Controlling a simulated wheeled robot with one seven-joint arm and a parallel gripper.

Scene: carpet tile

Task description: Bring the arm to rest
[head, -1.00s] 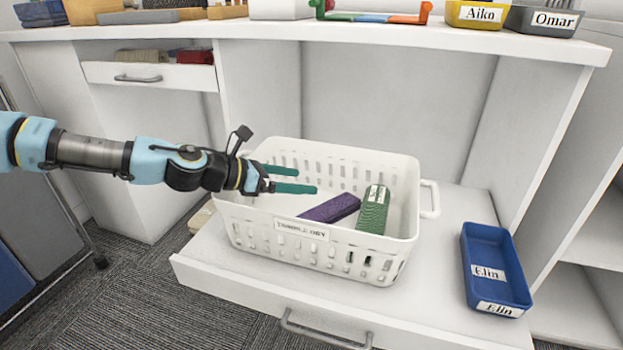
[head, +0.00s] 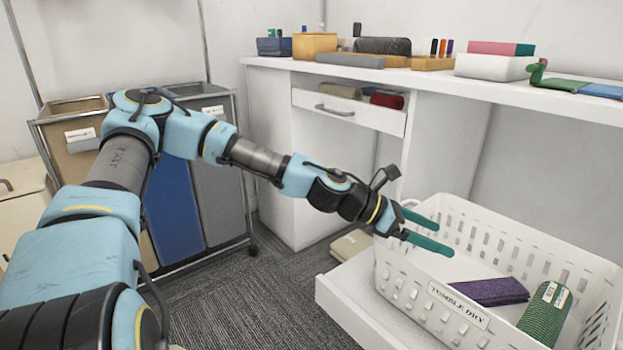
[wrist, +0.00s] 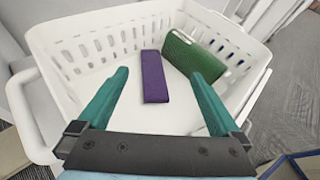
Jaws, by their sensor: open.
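My gripper (head: 428,229) is open, with two green fingers apart and nothing between them. In the head view it reaches over the left rim of a white slotted basket (head: 413,290) labelled "TUMBLE DRY". A folded purple cloth (head: 490,291) and a green rolled or folded cloth (head: 545,313) lie in the basket. In the wrist view the purple cloth (wrist: 154,77) lies ahead between the fingers, and the green cloth (wrist: 196,58) leans near the basket's far wall. My fingers (wrist: 157,90) look apart from both cloths. My arm is stretched out from the lower left.
The basket stands on a low white pulled-out shelf (head: 345,300). Behind is a white counter (head: 440,78) with boxes and an open drawer (head: 350,110) holding cloths. A bin cart (head: 172,200) stands at left. Carpet (head: 235,290) is clear between cart and shelf.

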